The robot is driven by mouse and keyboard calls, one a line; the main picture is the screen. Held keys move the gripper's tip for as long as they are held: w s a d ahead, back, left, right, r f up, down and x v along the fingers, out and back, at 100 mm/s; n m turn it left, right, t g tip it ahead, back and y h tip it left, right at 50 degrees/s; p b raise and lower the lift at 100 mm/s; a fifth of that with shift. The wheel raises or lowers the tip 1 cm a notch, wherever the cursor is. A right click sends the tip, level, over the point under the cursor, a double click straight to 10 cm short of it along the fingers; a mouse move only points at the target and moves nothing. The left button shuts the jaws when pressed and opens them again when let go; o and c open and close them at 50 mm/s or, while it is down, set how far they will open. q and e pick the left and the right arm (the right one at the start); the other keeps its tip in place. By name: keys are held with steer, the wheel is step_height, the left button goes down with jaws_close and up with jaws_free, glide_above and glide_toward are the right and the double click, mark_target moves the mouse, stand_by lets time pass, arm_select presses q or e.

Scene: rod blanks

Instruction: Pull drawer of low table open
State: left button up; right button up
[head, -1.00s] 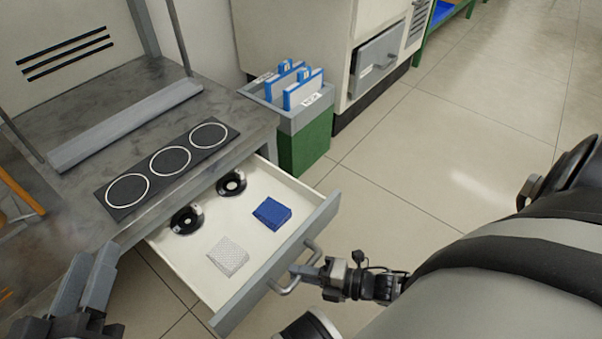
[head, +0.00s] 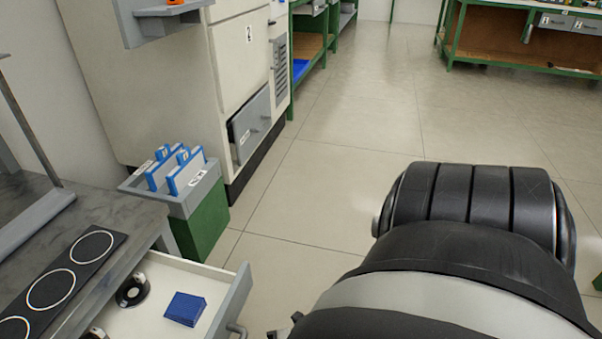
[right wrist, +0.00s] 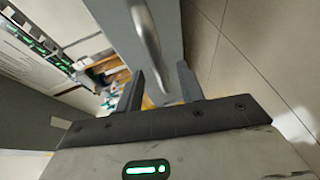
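The low table's drawer (head: 238,300) is pulled out at the lower left of the head view, its inside showing. Its grey bar handle (head: 237,330) is at the bottom edge, partly cut off. In the right wrist view the handle (right wrist: 146,35) rises in front of my right gripper (right wrist: 160,70). The two fingers are apart with nothing gripped between them, and the handle lies at or just beyond the tips. In the head view only a small dark piece of the right gripper shows, apart from the handle. My left gripper is out of view.
A blue block (head: 185,308) and a dark disc (head: 132,290) lie in the drawer. The low table (head: 105,205) carries a black strip with white rings. A green-and-grey bin (head: 205,222) stands behind, beside a white cabinet (head: 165,90). Open floor lies to the right.

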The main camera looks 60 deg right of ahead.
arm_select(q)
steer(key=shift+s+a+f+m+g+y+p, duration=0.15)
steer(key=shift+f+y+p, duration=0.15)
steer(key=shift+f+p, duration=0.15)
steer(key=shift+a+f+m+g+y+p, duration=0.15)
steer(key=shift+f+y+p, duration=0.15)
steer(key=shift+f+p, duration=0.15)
arm_select(e)
steer(key=v, duration=1.2)
steer(key=shift+s+d, duration=0.2)
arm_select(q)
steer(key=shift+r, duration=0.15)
arm_select(e)
steer(key=shift+r, duration=0.1)
